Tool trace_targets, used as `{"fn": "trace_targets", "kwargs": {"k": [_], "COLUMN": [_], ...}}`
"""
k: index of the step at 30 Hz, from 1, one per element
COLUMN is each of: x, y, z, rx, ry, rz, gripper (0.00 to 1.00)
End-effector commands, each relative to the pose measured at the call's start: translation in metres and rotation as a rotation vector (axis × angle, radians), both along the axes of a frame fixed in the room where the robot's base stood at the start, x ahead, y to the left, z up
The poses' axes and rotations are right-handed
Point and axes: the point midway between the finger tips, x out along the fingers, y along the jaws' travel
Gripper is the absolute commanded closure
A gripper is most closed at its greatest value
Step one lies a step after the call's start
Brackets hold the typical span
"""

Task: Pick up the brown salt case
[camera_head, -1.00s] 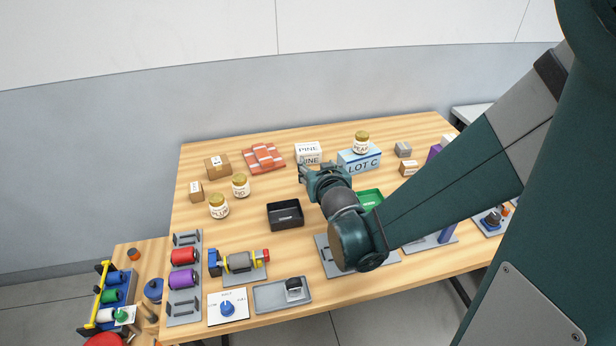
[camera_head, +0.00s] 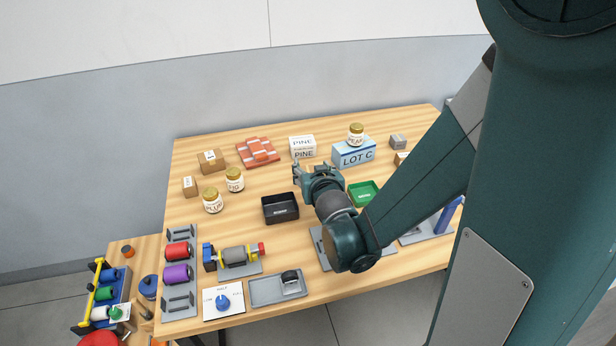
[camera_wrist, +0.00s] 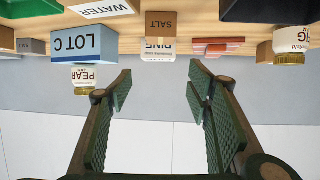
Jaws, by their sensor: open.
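The brown salt case (camera_wrist: 161,23) shows at the top middle of the wrist view, its label upside down, with the white PINE box (camera_wrist: 159,48) directly behind it. In the head view I cannot make out the salt case; my gripper and arm likely cover it. My gripper (camera_head: 311,172) is open and empty, over the table in front of the PINE box (camera_head: 302,146). In the wrist view its two fingers (camera_wrist: 159,88) are spread wide, pointing toward the salt case, which lies beyond them and between their lines.
A blue LOT C box (camera_head: 353,154) with a PEAR jar (camera_head: 356,134) stands to the right. A black tray (camera_head: 280,208) and a green tray (camera_head: 362,193) flank my wrist. A white WATER box (camera_wrist: 100,9) shows in the wrist view.

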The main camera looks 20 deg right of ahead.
Motion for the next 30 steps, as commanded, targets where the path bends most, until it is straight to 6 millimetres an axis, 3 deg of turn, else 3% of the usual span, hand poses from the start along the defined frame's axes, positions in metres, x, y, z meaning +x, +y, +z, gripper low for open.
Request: {"fn": "trace_targets", "kwargs": {"k": [15, 21, 30], "x": [0.0, 0.011, 0.012], "y": [0.0, -0.001, -0.001], "z": [-0.048, -0.051, -0.051], "rx": [0.0, 0.0, 0.0], "ry": [0.0, 0.0, 0.0], "rz": [0.0, 0.0, 0.0], "gripper": [0.5, 0.5, 0.5]}}
